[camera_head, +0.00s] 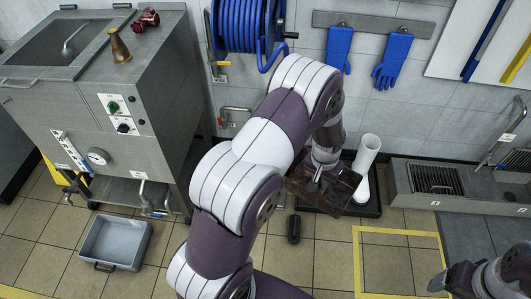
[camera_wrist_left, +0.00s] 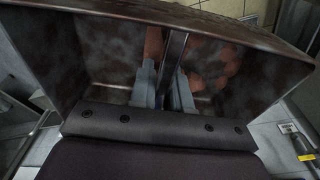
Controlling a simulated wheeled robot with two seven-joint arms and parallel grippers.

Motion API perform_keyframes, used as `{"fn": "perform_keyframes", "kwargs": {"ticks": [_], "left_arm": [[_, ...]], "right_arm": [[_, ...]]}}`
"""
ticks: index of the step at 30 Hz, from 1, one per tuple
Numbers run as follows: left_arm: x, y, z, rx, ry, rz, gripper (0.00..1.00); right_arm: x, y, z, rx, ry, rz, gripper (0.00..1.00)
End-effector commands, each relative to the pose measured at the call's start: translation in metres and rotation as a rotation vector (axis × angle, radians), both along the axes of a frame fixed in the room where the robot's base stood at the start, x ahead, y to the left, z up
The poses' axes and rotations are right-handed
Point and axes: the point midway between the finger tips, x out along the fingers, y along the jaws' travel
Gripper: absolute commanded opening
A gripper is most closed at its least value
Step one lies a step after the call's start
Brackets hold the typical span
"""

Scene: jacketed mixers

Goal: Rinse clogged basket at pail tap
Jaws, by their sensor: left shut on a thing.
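A dark reddish-brown open basket (camera_head: 338,193) hangs in the middle right of the head view, above the floor by a black tray. My left gripper (camera_head: 316,178) is shut on it, seen from above past my arm. In the left wrist view the basket's mottled walls (camera_wrist_left: 85,72) fill the picture, and the fingers (camera_wrist_left: 165,88) close on an upright bar inside it. Orange-brown patches show behind the bar. A tap with a red part (camera_head: 230,112) is on the wall left of my arm. My right gripper (camera_head: 438,283) is at the lower right edge; its jaw opening is unclear.
A black tray (camera_head: 372,208) with a white cylinder (camera_head: 366,155) stands by the wall. A floor basin with a grate (camera_head: 437,181) and a tap (camera_head: 508,136) is at right. A grey bin (camera_head: 116,243) and a small black object (camera_head: 294,228) lie on the floor. The steel mixer (camera_head: 140,90) stands left.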

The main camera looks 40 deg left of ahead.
Motion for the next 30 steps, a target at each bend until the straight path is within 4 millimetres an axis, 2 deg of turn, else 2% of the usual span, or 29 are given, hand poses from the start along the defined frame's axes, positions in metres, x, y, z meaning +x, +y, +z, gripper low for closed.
{"fn": "perform_keyframes", "kwargs": {"ticks": [7, 21, 30], "left_arm": [[-0.006, -0.001, 0.001, 0.000, -0.002, 0.000, 0.00], [0.007, 0.001, 0.001, 0.000, -0.003, 0.000, 0.00], [0.002, 0.000, 0.002, 0.000, -0.001, 0.000, 0.00]], "right_arm": [[0.000, 0.000, 0.003, 0.000, 0.000, 0.000, 0.80], [0.000, 0.000, 0.004, 0.000, 0.000, 0.000, 0.80], [0.000, 0.000, 0.007, 0.000, 0.000, 0.000, 0.80]]}}
